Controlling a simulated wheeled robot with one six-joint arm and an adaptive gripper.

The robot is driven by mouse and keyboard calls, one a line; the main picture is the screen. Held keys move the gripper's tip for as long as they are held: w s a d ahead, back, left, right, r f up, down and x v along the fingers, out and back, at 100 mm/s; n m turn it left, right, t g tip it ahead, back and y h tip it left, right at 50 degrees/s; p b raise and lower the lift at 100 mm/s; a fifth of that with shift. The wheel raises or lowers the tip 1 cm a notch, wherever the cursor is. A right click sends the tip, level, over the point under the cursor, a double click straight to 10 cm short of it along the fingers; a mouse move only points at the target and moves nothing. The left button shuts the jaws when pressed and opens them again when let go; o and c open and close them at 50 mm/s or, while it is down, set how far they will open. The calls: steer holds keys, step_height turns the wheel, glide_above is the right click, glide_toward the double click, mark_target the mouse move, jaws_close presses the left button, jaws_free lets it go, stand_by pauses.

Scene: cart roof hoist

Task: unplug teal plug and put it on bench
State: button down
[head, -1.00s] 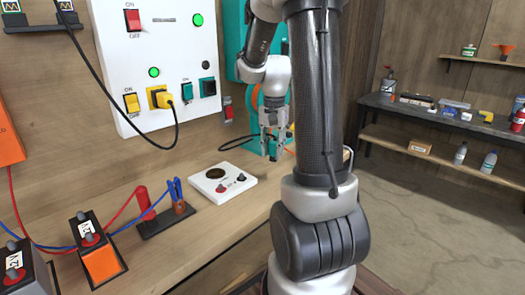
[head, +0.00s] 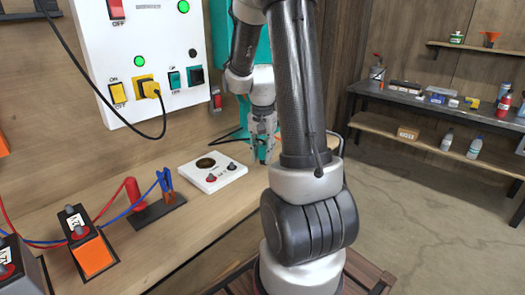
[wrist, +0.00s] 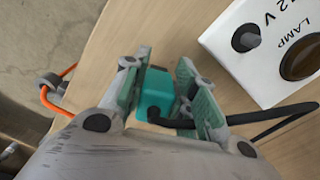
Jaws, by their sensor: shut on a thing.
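My gripper (head: 263,148) is in the head view, pointing down by the bench (head: 160,250), right of the lamp box. In the wrist view, its fingers (wrist: 160,95) are shut on the teal plug (wrist: 155,92). The plug's black cord (wrist: 275,122) runs right, past the lamp box. The plug is hard to make out in the head view. The wrist view shows bench wood behind it; whether it touches the wood I cannot tell. The teal socket (head: 196,75) on the white panel (head: 160,25) has nothing in it.
A yellow plug (head: 148,88) sits in its socket on the panel. The white lamp box (head: 212,173) stands on the bench near my gripper, also in the wrist view (wrist: 270,55). Coloured leads and a black block (head: 157,208) are to the left. A shelf (head: 440,105) stands at far right.

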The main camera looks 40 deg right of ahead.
steer(key=shift+f, duration=0.5)
steer(key=c, duration=1.1)
jaws_free()
steer(key=shift+o, duration=0.2)
step_height(320, 180, up, 12)
